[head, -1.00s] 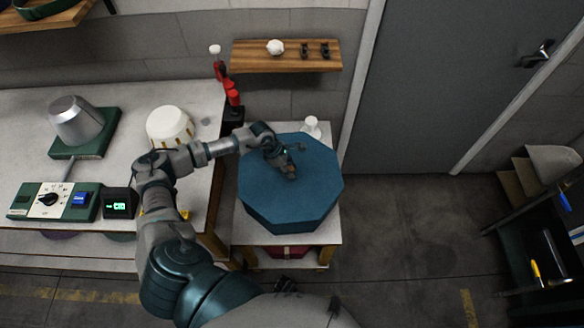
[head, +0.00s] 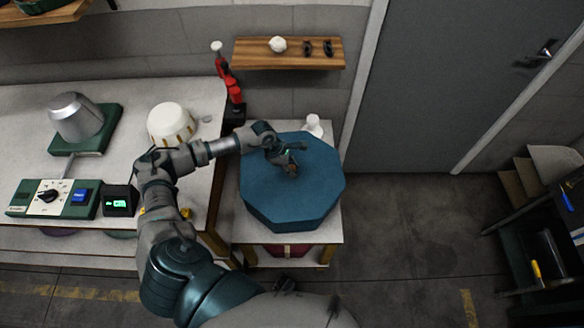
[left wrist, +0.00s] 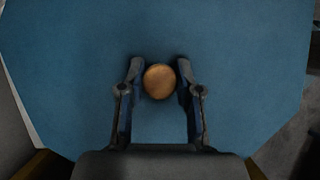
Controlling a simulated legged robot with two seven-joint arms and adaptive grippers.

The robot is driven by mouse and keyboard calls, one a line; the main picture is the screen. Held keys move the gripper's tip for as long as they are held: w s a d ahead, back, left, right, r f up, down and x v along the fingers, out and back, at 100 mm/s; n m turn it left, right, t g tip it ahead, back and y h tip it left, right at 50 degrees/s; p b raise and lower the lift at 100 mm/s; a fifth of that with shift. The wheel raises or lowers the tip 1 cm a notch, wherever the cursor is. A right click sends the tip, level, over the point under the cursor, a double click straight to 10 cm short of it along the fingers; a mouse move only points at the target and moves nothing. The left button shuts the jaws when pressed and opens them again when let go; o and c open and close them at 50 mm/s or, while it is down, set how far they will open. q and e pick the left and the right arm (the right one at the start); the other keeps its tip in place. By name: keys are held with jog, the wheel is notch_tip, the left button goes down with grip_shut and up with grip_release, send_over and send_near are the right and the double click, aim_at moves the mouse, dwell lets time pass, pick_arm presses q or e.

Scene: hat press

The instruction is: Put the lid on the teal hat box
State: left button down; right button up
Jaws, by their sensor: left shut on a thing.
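The blue-teal octagonal lid (head: 312,185) lies level on top of the hat box (head: 290,220) on the small white stand. Only the box's front sides show below the lid's edge; I cannot tell from here whether the rim is fully seated. A round wooden knob (left wrist: 160,82) stands at the lid's middle. My left gripper (head: 290,169) reaches in from the left over the lid. In the left wrist view its two fingers are on either side of the knob, shut on it.
The white stand (head: 243,232) is beside a long workbench (head: 30,107) holding a cream hat form (head: 170,123), a metal press (head: 75,118) and a control panel (head: 52,198). A small white object (head: 313,125) is behind the lid. Open floor (head: 410,240) lies to the right.

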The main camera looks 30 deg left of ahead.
pick_arm(q)
jog(key=shift+s+a+f, duration=0.15)
jog(key=shift+s+f, duration=0.1)
jog(key=shift+f, duration=0.15)
jog(key=c, duration=0.7)
grip_release()
jog(key=shift+w+f, duration=0.1)
jog(key=shift+a, duration=0.15)
jog(key=v, duration=1.2)
jog(key=shift+w, duration=0.1)
